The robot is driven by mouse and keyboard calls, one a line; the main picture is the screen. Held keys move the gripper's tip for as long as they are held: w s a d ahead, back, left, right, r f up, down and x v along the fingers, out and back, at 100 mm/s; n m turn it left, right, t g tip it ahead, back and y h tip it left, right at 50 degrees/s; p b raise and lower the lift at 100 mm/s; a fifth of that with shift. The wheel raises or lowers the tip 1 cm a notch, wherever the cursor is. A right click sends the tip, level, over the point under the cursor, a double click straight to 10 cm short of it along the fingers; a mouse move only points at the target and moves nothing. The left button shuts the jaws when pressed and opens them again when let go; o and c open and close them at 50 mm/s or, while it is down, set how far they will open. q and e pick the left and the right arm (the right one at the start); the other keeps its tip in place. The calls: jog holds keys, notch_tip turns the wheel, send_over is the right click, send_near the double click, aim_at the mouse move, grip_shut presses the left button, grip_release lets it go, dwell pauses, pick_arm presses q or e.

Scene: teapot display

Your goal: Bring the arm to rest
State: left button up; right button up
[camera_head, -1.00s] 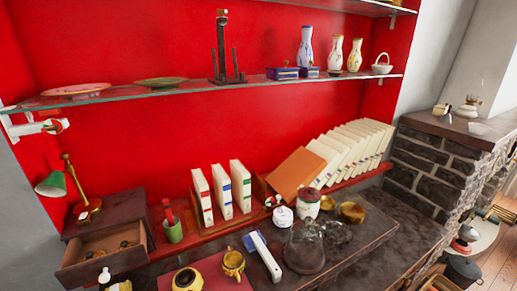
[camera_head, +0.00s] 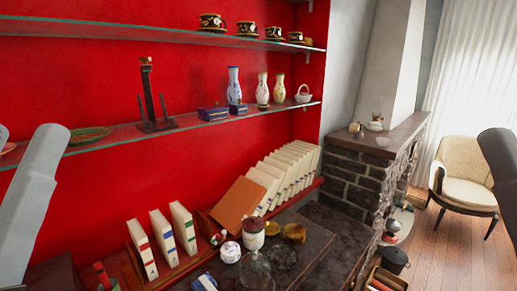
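No gripper fingers show in the head view. A grey link of my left arm (camera_head: 32,205) rises at the left edge, in front of the shelf. A dark link of my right arm (camera_head: 500,165) cuts in at the right edge, in front of the armchair side. Both arms stand in free air, and I see no contact with anything. The ends of both arms are out of frame, so what they hold is hidden.
Glass shelves (camera_head: 190,126) on the red wall hold vases (camera_head: 234,86), blue boxes and cups. Below, books (camera_head: 286,172), a glass dome (camera_head: 256,270) and jars crowd a dark counter. A brick fireplace (camera_head: 350,170) and a cream armchair (camera_head: 465,177) stand right. Wood floor is partly clear.

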notch_tip(320, 180, up, 30)
jog(key=p, duration=2.7)
jog(key=shift+r, duration=0.2)
